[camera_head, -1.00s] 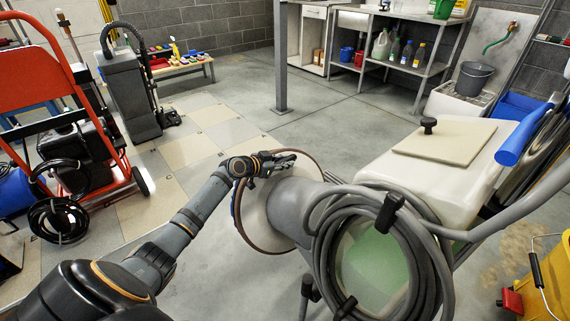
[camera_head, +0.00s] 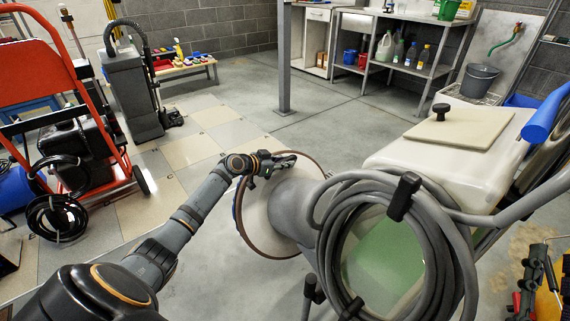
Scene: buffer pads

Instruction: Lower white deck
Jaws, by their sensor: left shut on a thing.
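The white deck is a round pale disc (camera_head: 254,212) with a brown rim, standing steeply tilted at the front of the grey-and-white floor machine. A grey motor housing (camera_head: 291,212) sits against it. My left gripper (camera_head: 285,160) is at the upper part of the disc's rim and is shut on it; its fingers hide the exact contact. My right gripper (camera_head: 530,278) shows only partly at the right edge, away from the deck, and its fingers are unclear.
A coiled grey hose (camera_head: 440,240) hangs on the machine, below its white tank (camera_head: 400,155) with a beige lid (camera_head: 465,128). An orange hand truck (camera_head: 90,100) stands at left. Open floor lies beyond the disc. A shelf (camera_head: 385,65) stands at the back.

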